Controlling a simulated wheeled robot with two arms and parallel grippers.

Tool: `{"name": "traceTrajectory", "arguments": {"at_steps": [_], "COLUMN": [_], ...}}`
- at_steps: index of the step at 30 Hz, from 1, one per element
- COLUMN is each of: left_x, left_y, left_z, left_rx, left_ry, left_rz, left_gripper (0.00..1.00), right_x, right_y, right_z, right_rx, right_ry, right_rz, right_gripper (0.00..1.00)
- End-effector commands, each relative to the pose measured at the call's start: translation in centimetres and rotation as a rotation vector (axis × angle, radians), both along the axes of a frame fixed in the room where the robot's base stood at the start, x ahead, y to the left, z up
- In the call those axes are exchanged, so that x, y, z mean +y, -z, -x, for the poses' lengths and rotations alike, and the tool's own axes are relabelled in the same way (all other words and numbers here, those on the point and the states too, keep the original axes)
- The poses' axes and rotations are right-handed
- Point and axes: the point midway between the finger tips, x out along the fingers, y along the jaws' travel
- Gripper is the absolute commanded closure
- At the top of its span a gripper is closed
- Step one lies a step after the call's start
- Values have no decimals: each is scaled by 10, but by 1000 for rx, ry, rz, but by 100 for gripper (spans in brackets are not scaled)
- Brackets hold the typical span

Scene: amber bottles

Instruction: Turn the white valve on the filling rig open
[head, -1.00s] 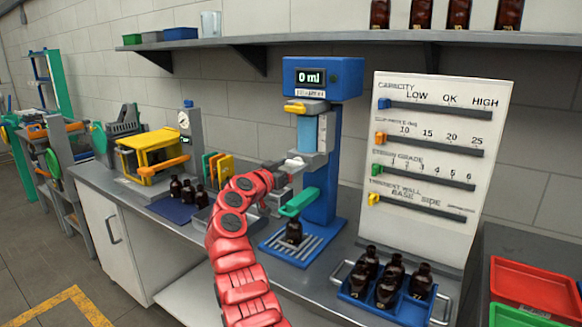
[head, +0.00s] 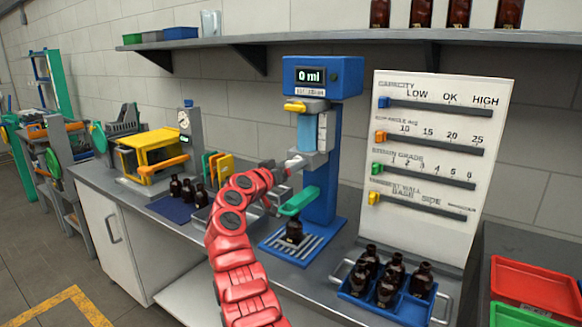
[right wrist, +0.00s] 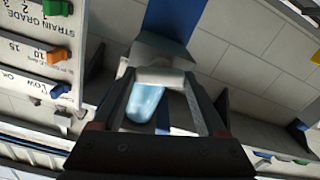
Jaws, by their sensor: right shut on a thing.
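The blue filling rig (head: 323,190) stands on the bench against the wall, and its display reads 0 ml. A clear tube of light blue liquid (head: 307,133) hangs under its head. The white valve (head: 296,163) sits just below the tube, partly hidden by my gripper. In the right wrist view the white valve (right wrist: 160,76) lies across between my fingers. My right gripper (head: 287,170) is shut on it, reaching in from the left of the rig. An amber bottle (head: 294,231) stands upright on the rig's base below. My left gripper is not in view.
A blue tray of amber bottles (head: 352,290) stands to the right, before a white slider board (head: 440,130). More bottles (head: 188,190) and yellow cards stand left of my arm.

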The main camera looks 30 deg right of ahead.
Motion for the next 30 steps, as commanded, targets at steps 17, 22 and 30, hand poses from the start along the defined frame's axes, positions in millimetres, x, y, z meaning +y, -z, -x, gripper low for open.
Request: {"name": "traceTrajectory", "arguments": {"at_steps": [17, 22, 30], "left_x": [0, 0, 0], "left_y": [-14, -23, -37], "left_z": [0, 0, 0], "left_rx": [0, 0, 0], "left_ry": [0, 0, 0], "left_rz": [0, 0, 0], "left_gripper": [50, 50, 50], "right_x": [0, 1, 1], "right_y": [-1, -1, -1], "right_z": [-1, -1, -1], "right_rx": [508, 656, 857], "right_ry": [1, 0, 0], "right_rz": [209, 269, 353], "right_gripper": [81, 81, 81]}}
